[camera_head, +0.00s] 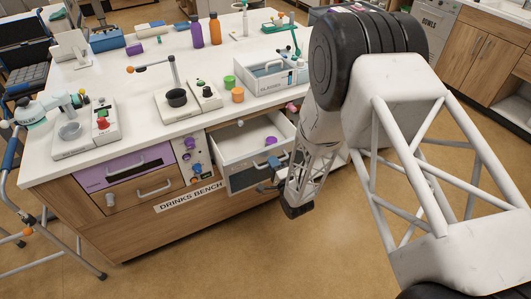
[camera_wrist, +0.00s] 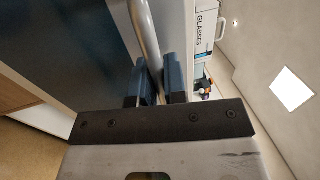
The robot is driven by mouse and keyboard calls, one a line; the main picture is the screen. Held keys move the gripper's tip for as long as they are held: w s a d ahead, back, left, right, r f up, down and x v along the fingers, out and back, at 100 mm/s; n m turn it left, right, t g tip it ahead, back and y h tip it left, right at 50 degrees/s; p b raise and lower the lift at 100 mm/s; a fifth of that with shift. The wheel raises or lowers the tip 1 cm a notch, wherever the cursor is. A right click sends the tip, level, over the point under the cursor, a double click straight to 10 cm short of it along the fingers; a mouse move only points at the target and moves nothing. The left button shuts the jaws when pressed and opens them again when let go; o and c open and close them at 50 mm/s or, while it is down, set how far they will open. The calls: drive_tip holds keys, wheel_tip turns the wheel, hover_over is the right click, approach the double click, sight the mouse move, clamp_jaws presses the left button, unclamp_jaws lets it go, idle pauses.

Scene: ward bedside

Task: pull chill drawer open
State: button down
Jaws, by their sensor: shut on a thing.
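A white-walled drawer (camera_head: 240,139) with a dark front (camera_head: 247,176) stands pulled out from the right part of the bench. I read no label on it, so I cannot tell for sure that it is the chill drawer. A small purple thing lies inside. My gripper (camera_head: 268,188) is at the right part of the dark front. In the wrist view, the two blue fingers (camera_wrist: 160,84) are shut on a grey bar handle (camera_wrist: 145,35), which runs between them beside the dark drawer front (camera_wrist: 72,45). The fingertips are partly hidden in the head view.
A purple-fronted drawer (camera_head: 124,166) and a wooden one (camera_head: 147,192) are shut at the left. A glasses tray (camera_head: 262,84), green and orange cups and a burner stand on the worktop above. Open floor (camera_head: 210,245) lies in front.

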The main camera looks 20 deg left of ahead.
drive_tip(key=shift+r+v, duration=0.1)
drive_tip(key=shift+v, duration=0.55)
drive_tip(key=shift+r+v, duration=0.15)
drive_tip(key=shift+v, duration=0.45)
drive_tip(key=c, duration=1.2)
unclamp_jaws()
drive_tip(key=shift+s+d, duration=0.1)
drive_tip(key=shift+v, duration=3.8)
